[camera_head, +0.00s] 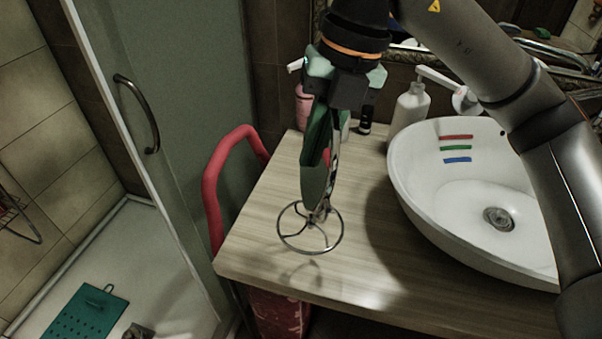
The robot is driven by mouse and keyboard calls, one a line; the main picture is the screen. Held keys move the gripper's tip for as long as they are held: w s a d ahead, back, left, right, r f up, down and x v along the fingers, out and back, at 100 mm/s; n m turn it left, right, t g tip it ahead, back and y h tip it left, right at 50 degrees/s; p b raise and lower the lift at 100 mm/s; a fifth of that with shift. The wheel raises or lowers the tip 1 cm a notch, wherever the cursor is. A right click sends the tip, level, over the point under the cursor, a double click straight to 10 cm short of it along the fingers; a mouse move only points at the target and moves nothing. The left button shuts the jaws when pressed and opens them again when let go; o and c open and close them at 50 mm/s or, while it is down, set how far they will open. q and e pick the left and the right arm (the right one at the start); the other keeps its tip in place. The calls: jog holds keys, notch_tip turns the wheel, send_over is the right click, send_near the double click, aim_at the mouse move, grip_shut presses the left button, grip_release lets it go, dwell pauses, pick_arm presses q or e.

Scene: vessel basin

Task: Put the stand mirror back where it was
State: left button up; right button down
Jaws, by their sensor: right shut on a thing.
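The stand mirror shows a round wire base (311,227) over the left part of the wooden counter, left of the basin. Its upper part is largely hidden by my gripper. My right gripper (320,172) comes down from above and is shut on the stand mirror. The mirror looks roughly upright. A faint shadow lies just below the ring, but I cannot tell whether the base touches the counter. My left gripper is not in view.
The white basin (418,190) with coloured stripes takes up the counter's right side. A white pump bottle (408,108), a pink bottle (303,105) and a small dark bottle (366,120) stand behind. A red rail (211,190) is beside the counter's left edge. The front-left counter (265,262) is clear.

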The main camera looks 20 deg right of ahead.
jog(key=w, duration=0.1)
jog(key=w+f, duration=0.1)
jog(key=w, duration=0.1)
jog(key=w+f, duration=0.1)
jog(key=shift+w+d+p, duration=0.2)
jog(key=shift+w+p, duration=0.05)
jog(key=shift+p, duration=0.05)
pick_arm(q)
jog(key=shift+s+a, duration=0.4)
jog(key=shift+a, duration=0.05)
pick_arm(e)
jog(key=w+f, duration=0.4)
jog(key=f, duration=0.4)
jog(key=shift+w+d+f, duration=0.15)
jog(key=shift+w+f, duration=0.1)
jog(key=shift+f, duration=0.1)
jog(key=c, duration=1.3)
grip_release()
jog(key=shift+f, duration=0.15)
jog(key=shift+c, duration=0.2)
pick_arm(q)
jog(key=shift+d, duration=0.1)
pick_arm(e)
jog(key=o, duration=0.4)
